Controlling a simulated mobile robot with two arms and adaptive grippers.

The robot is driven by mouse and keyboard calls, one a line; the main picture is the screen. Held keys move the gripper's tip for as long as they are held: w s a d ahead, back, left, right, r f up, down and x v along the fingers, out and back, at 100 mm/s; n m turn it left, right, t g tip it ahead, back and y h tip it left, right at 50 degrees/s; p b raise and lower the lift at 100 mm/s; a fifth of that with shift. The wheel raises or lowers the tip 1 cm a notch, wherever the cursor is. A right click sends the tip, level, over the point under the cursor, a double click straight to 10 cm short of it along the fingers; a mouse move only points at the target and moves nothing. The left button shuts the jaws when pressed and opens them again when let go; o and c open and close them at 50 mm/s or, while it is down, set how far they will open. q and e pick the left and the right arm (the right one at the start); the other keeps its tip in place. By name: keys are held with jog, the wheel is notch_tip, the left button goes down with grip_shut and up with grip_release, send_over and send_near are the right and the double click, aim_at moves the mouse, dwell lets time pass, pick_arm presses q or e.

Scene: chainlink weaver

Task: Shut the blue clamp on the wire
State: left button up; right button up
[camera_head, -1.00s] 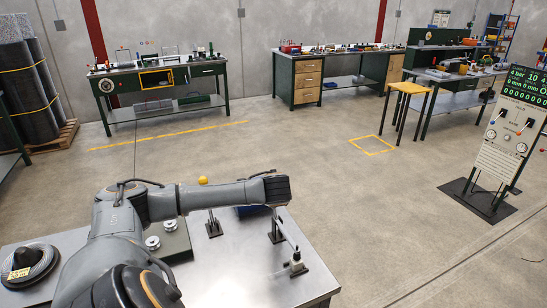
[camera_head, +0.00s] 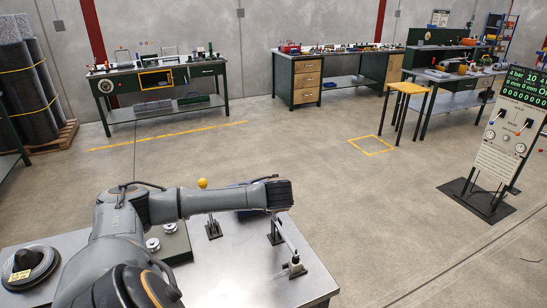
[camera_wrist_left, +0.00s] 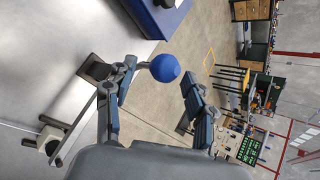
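The blue knob (camera_wrist_left: 164,68) of the blue clamp is on a short rod beside a dark post base (camera_wrist_left: 97,70) in the left wrist view. My left gripper (camera_wrist_left: 160,85) is open, its fingers on either side of the knob's line, with no visible contact. In the head view my left arm's dark end hides the knob and the fingers. The clamp's post (camera_head: 276,230) shows below it. A thin straight bar runs from the post to a small pale block (camera_head: 295,266); I cannot tell whether it is the wire. My right gripper is not in view.
A yellow knob (camera_head: 203,183) on another post (camera_head: 213,229) stands left on the metal bench (camera_head: 235,270). A blue object (camera_wrist_left: 155,15) lies near the bench edge. A dark coil (camera_head: 28,266) is at the left. Open floor lies beyond, with a control panel (camera_head: 505,130) at right.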

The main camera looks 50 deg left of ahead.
pick_arm(q)
jog(key=shift+s+r, duration=0.1)
jog(key=shift+r, duration=0.05)
jog(key=shift+s+d+r, duration=0.15)
jog(key=shift+r, duration=0.1)
jog(key=v, duration=1.1)
jog(key=shift+d, duration=0.15)
